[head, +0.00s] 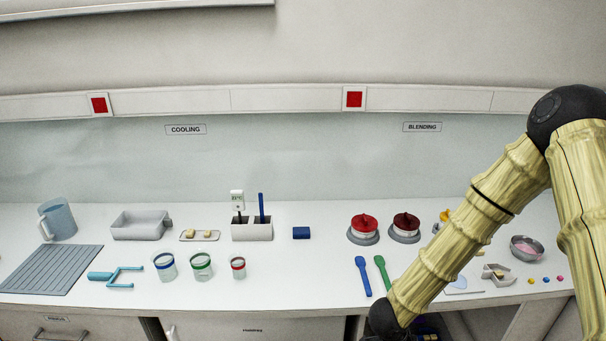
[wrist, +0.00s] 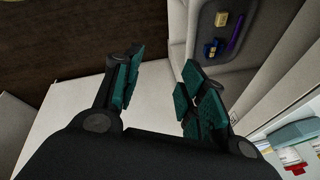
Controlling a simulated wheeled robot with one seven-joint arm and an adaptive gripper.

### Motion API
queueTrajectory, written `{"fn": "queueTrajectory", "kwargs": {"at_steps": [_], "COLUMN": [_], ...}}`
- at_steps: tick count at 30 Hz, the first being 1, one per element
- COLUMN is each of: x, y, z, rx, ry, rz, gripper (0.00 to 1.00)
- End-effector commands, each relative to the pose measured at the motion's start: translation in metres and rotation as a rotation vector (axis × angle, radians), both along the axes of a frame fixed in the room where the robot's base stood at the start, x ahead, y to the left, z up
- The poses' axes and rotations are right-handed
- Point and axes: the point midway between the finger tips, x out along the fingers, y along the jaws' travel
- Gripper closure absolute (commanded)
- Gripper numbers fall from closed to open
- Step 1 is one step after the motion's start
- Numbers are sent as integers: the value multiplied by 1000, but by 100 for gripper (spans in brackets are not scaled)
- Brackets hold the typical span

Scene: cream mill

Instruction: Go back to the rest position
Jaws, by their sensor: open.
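My gripper (wrist: 160,90) shows in the wrist view with its two teal-padded fingers spread apart and nothing between them. Below the fingers is a pale cabinet front and a dark brown floor. In the head view my arm comes down from the right side, in front of the counter, and its wrist end reaches the bottom edge of the picture. The gripper itself is hidden from the head view.
The white counter (head: 300,290) holds a jug (head: 58,220), a grey tray (head: 140,225), several jars, a utensil holder (head: 252,231), two red-lidded pots, a blue spatula (head: 363,277) and a metal bowl (head: 527,249). A dark tray (wrist: 208,50) with small items shows in the wrist view.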

Motion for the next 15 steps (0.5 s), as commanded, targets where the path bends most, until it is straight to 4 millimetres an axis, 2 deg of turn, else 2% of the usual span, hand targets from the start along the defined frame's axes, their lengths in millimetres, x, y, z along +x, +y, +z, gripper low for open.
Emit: {"fn": "queueTrajectory", "kwargs": {"at_steps": [1,3,8,15], "x": [-12,-27,-64,-135], "y": [-1,-2,-2,7], "z": [-18,-37,-78,-128], "rx": [-19,-40,-69,-58], "ry": [26,58,136,263], "rz": [101,251,597,1118], "gripper": [58,58,58,58]}}
